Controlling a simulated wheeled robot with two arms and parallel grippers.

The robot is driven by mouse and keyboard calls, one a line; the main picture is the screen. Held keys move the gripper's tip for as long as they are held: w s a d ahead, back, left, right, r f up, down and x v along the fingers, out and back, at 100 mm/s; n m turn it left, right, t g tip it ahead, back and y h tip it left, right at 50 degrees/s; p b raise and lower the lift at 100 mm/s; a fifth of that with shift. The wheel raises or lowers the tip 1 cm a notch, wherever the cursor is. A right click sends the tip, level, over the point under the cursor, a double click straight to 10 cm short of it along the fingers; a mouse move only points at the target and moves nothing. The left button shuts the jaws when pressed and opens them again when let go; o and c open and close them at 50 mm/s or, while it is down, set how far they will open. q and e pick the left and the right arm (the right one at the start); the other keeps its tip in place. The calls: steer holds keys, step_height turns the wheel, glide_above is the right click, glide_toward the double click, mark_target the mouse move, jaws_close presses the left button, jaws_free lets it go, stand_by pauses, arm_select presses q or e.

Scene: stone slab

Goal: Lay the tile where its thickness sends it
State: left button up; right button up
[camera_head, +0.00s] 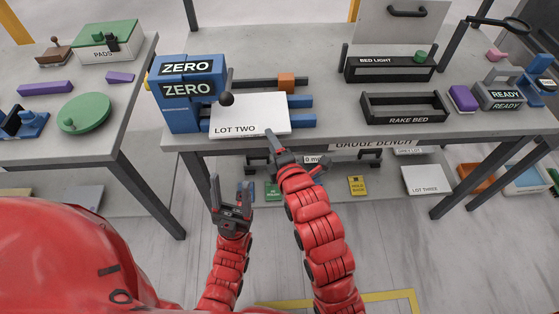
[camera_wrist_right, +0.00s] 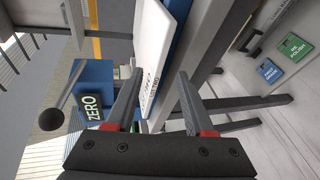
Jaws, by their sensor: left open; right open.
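A flat white tile marked LOT TWO (camera_head: 248,113) lies on the blue gauge (camera_head: 186,98) with ZERO labels at the bench's front edge. My right gripper (camera_head: 288,155) is open at the tile's front edge. In the right wrist view, the tile's edge (camera_wrist_right: 153,55) reaches between the spread fingers (camera_wrist_right: 155,90); I cannot tell whether they touch it. My left gripper (camera_head: 232,205) is open and empty, low in front of the bench.
A black ball knob (camera_head: 226,99) stands beside the tile. An orange block (camera_head: 286,82) sits behind it. A LOT THREE tile (camera_head: 428,180) and a yellow tag (camera_head: 358,186) are on the lower shelf. A READY stand (camera_head: 500,96) is at the right.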

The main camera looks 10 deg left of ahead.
steer(key=shift+x, duration=1.65)
steer(key=shift+r, duration=0.15)
jaws_close()
stand_by(0.3)
